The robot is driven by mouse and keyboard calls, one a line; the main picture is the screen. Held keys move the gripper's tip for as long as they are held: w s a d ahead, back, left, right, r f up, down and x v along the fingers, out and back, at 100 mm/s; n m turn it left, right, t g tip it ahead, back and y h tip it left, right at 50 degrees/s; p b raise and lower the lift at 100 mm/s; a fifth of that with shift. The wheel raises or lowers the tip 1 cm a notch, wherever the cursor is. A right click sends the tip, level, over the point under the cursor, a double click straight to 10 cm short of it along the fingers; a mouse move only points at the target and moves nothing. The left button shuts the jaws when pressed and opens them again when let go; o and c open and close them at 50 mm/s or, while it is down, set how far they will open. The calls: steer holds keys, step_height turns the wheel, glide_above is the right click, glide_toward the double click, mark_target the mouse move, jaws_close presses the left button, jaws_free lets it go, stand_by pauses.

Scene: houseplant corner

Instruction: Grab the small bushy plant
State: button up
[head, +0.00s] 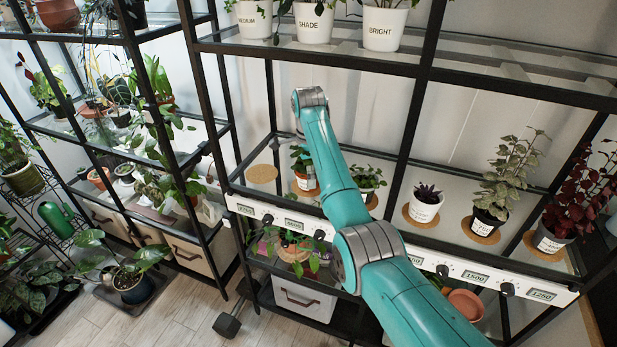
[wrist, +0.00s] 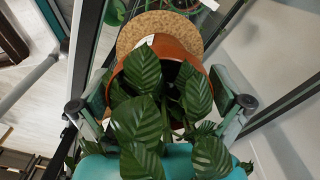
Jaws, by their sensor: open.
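A small bushy plant with dark green, ribbed leaves (wrist: 140,120) grows in a terracotta pot (wrist: 178,45) in the wrist view. My gripper (wrist: 162,106) is open, with one finger on each side of the pot and leaves; I cannot tell whether either finger touches. Leaves hide much of the pot. In the head view, a labelled terracotta pot (head: 306,182) stands on the middle shelf behind my arm, which partly covers it. Another small leafy green plant (head: 368,177) stands just right of my arm.
A bare cork coaster (head: 261,173) lies left of the terracotta pot. Several potted plants, such as a dark succulent (head: 427,193) and a red-leaved plant (head: 580,190), stand to the right. A black upright (head: 405,140) and the shelf above bound the space.

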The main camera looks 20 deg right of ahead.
steer(key=shift+f, duration=0.15)
steer(key=c, duration=1.1)
steer(key=shift+o, duration=0.2)
